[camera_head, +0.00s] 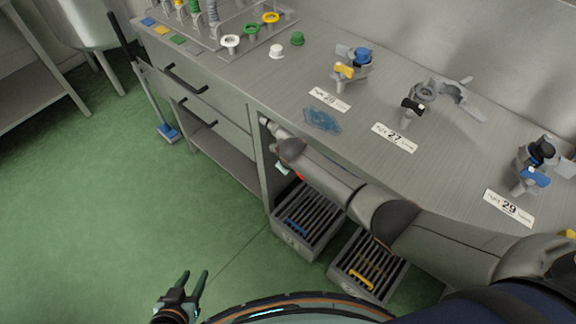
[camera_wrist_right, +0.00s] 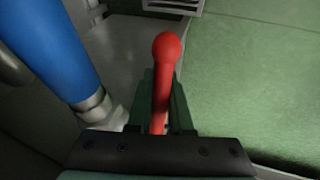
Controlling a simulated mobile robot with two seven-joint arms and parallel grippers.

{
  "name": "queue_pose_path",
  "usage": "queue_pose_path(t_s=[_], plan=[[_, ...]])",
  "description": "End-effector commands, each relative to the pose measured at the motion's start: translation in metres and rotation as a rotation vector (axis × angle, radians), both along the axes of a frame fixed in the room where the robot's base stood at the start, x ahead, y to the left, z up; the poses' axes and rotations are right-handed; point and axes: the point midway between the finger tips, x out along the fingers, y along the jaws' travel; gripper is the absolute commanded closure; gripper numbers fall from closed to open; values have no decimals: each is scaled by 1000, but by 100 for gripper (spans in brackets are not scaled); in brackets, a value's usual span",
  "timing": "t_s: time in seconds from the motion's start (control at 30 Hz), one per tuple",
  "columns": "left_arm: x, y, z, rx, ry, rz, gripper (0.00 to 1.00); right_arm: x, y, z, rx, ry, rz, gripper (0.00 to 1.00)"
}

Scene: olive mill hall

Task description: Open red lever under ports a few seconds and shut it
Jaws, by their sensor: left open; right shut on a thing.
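A red lever (camera_wrist_right: 166,70) with a round knob end stands between the fingers of my right gripper (camera_wrist_right: 166,108) in the right wrist view. The gripper is shut on it. In the head view my right arm reaches under the bench edge and hides its own gripper; only a small bit of red (camera_head: 299,177) shows beside the arm. My left gripper (camera_head: 190,285) is open and empty, low over the green floor at the bottom left. The ports above the lever are hard to make out.
A blue pipe (camera_wrist_right: 52,45) with a metal fitting runs close to the left of the lever. The bench top (camera_head: 290,75) holds several valves and number labels. Slatted grey crates (camera_head: 318,243) stand below. The green floor (camera_head: 90,200) at left is mostly free.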

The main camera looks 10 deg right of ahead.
Motion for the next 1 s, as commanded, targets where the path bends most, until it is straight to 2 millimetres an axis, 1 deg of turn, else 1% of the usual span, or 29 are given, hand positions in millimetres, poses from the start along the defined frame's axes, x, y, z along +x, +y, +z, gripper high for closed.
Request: queue_pose_path(t_s=[0.07,0.33,0.87,0.9,1.0], plan=[[0,0,3,0,-1,0,57,0,-1,5,-27,34,1,100],[0,0,5,0,-1,0,57,-3,-3,8,-81,110,-1,100],[0,0,5,1,0,-1,57,-4,-4,8,-94,128,-1,100],[0,0,5,1,0,-1,57,-4,-4,8,-94,128,-1,78],[0,0,5,1,0,-1,57,-4,-4,8,-94,128,-1,67]])
